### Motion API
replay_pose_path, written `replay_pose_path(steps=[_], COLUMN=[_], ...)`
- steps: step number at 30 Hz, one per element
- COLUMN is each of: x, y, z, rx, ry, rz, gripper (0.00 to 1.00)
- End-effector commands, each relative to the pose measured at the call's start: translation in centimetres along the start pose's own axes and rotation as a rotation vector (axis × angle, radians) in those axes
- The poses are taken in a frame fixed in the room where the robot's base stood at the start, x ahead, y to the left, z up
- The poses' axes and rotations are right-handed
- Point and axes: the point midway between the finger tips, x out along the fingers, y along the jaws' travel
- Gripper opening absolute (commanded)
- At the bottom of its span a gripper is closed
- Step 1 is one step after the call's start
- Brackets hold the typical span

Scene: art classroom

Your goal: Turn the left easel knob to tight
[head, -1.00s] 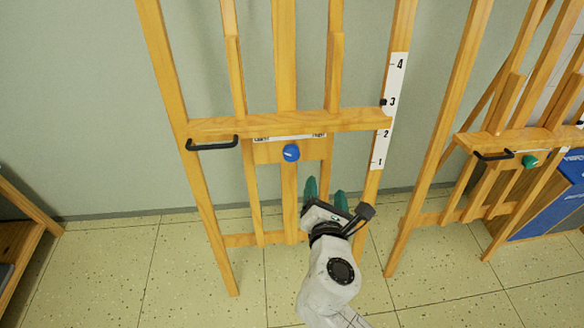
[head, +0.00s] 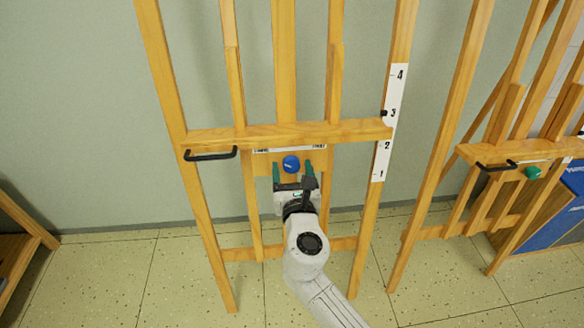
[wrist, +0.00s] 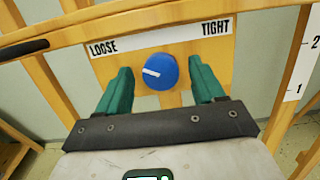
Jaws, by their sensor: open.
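The left easel (head: 200,135) stands against the wall. Its blue knob (head: 290,164) sits on a wooden plate below the tray ledge. In the wrist view the knob (wrist: 160,72) carries a white mark pointing left and slightly up, toward the LOOSE end of the label strip (wrist: 160,40); TIGHT is at the right end. My gripper (head: 292,172) is open just below and in front of the knob. In the wrist view its two green fingers (wrist: 162,88) stand on either side of the knob, with gaps between; contact is not seen.
A black handle (head: 210,155) hangs at the ledge's left end. A white number scale (head: 388,125) runs up the right post. A second easel with a green knob (head: 532,172) stands at the right. A wooden shelf (head: 20,235) is at the far left.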

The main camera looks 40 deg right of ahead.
Motion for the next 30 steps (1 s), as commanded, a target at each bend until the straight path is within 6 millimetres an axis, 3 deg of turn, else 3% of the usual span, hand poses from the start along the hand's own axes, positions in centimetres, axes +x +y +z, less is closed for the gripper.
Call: replay_pose_path(steps=[13,30], x=[0.99,0.96], y=[-0.01,0.00], z=[0.02,0.02], rx=[0.001,0.001], ry=[0.000,0.000], rz=[0.000,0.000], gripper=[0.67,0.14])
